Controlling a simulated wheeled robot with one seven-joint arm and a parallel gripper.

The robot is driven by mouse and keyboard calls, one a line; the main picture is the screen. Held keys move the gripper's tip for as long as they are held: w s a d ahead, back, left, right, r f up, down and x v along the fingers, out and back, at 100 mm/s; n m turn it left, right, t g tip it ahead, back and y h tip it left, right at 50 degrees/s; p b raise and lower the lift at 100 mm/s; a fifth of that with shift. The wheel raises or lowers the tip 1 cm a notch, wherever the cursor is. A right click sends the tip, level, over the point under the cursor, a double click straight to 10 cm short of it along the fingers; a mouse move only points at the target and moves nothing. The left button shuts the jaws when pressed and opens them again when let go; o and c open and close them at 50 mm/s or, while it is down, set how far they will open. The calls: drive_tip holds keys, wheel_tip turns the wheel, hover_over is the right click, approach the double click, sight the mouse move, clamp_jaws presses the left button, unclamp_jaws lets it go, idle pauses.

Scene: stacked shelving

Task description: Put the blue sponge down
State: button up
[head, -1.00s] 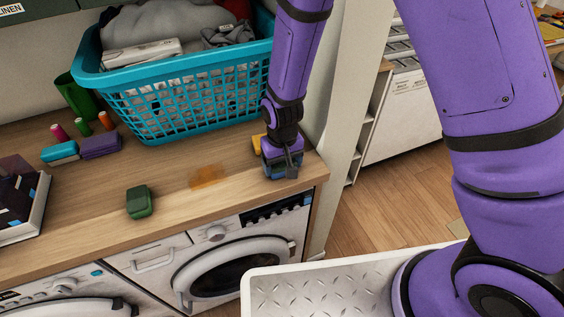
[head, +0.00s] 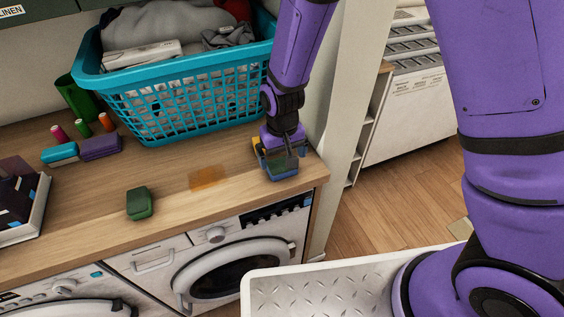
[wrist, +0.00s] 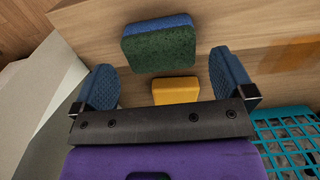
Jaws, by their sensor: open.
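The blue sponge (wrist: 158,44), blue with a dark green scouring face up, lies on the wooden counter between and just beyond my fingertips in the wrist view. In the head view the blue sponge (head: 284,174) is near the counter's right front corner, partly covered by my gripper. My gripper (head: 281,156) is open above and behind it. In the wrist view, my gripper's (wrist: 165,76) two blue fingers are spread wide with nothing held between them.
A yellow block (wrist: 175,91) lies close behind the sponge. A teal laundry basket (head: 185,108) stands behind it. A green sponge (head: 139,203) and a flat orange patch (head: 208,178) are to the left. The counter ends just right of the sponge.

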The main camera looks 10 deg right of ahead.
sight(282, 164)
wheel_tip(282, 164, up, 8)
drive_tip(key=shift+r, duration=0.15)
idle(0.3)
drive_tip(key=s+d+r+m+t+y, duration=0.1)
drive_tip(key=s+d+r, duration=0.1)
drive_tip(key=d+r, duration=0.6)
drive_tip(key=s+d+r+m+t, duration=0.1)
drive_tip(key=s+d+r, duration=0.1)
drive_tip(key=d+r, duration=0.6)
drive_tip(key=s+d+r+t, duration=0.1)
drive_tip(key=s+d+r, duration=0.3)
drive_tip(key=s, duration=0.3)
drive_tip(key=s+d+r+m+t+h, duration=0.1)
drive_tip(key=s+d+r+t, duration=0.1)
drive_tip(key=s+d+r, duration=0.2)
drive_tip(key=s+r, duration=0.2)
drive_tip(key=s, duration=0.1)
drive_tip(key=shift+s+d+r, duration=0.2)
drive_tip(key=shift+s+d, duration=0.1)
